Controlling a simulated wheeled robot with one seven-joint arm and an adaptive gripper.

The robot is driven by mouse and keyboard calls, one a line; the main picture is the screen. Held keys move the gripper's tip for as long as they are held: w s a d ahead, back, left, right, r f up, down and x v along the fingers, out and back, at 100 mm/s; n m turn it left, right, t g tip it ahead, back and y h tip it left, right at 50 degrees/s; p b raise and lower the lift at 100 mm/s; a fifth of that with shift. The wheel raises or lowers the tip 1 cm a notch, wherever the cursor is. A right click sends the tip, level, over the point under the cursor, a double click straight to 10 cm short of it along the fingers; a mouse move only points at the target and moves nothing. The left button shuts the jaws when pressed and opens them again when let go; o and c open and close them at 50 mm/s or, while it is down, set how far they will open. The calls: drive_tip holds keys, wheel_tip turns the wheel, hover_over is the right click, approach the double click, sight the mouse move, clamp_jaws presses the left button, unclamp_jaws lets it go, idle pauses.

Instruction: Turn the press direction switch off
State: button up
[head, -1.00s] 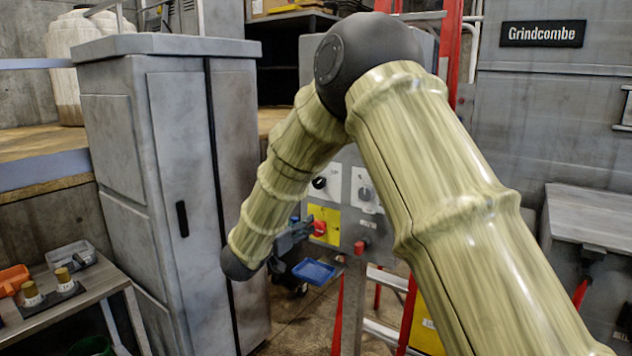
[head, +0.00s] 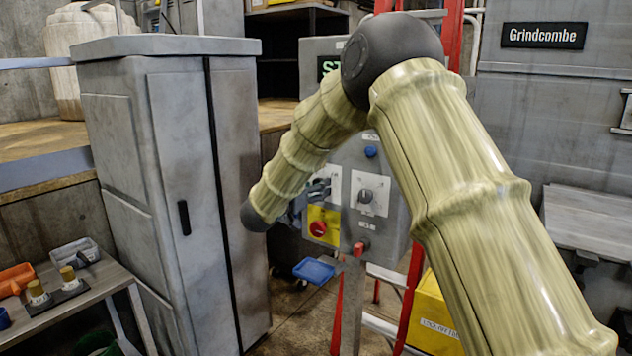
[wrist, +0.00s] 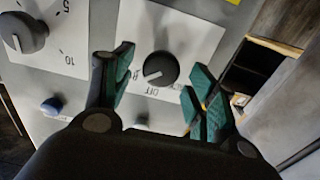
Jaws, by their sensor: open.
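The press direction switch appears to be the black round knob (wrist: 160,69) on a white plate in the wrist view. Other lettering is partly hidden by the fingers. My gripper (wrist: 158,92) is open, with one green-padded finger on each side of the knob and gaps visible. In the head view my gripper (head: 318,188) is in front of the left white plate (head: 333,178) on the grey control panel, hiding that knob.
A dial (wrist: 24,33) with a 5–10 scale is beside the switch; it also shows in the head view (head: 366,196). Below are a red emergency knob on yellow (head: 318,228), a red button (head: 360,248) and a blue tray (head: 314,270). A tall grey cabinet (head: 175,190) stands left.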

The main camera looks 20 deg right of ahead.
drive_tip(key=shift+w+d, duration=0.4)
drive_tip(key=shift+d, duration=0.1)
drive_tip(key=shift+c, duration=0.2)
drive_tip(key=shift+f, duration=0.1)
drive_tip(key=c, duration=1)
